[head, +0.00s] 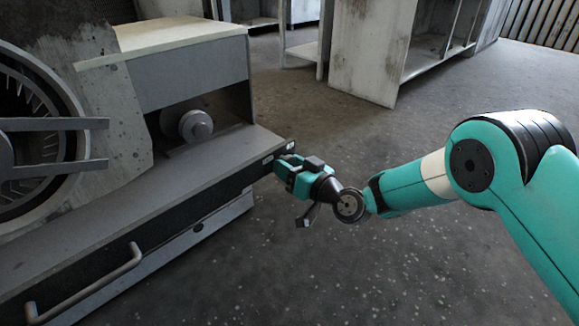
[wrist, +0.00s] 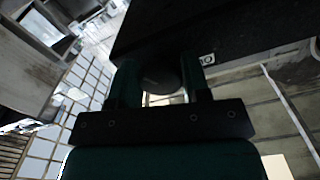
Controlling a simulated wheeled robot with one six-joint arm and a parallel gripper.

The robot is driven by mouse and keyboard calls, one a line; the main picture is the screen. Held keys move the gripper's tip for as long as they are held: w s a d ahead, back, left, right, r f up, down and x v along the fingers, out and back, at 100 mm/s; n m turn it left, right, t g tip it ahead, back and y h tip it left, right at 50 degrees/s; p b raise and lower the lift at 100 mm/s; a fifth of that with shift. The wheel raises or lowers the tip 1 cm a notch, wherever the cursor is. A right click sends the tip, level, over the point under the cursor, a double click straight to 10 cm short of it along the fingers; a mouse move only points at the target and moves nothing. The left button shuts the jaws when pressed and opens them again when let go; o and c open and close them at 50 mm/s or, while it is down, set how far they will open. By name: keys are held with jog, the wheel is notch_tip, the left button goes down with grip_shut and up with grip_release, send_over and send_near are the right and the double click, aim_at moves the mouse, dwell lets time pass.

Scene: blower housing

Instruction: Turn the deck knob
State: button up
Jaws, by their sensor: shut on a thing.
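The deck knob (wrist: 161,79) is a dark round shape in the wrist view, set against the dark front face of the deck. It sits between the two fingers of my gripper (wrist: 160,88), which are shut on it. In the head view my gripper (head: 281,167) is at the right end of the deck's front face (head: 205,207), just below its top edge. The gripper hides the knob there. Any marking on the knob is too dark to read.
A long handle (head: 85,284) sticks out from the lower front of the housing. A round fan opening (head: 35,140) with bars is at the left, and a grey round fitting (head: 195,126) sits in a recess. Shelving (head: 385,50) stands behind. The floor (head: 330,250) in front is clear.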

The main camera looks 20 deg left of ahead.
jog(key=o, duration=0.9)
jog(key=shift+o, duration=0.2)
jog(key=b+v, duration=1.1)
jog(key=v, duration=0.6)
jog(key=shift+d, duration=0.25)
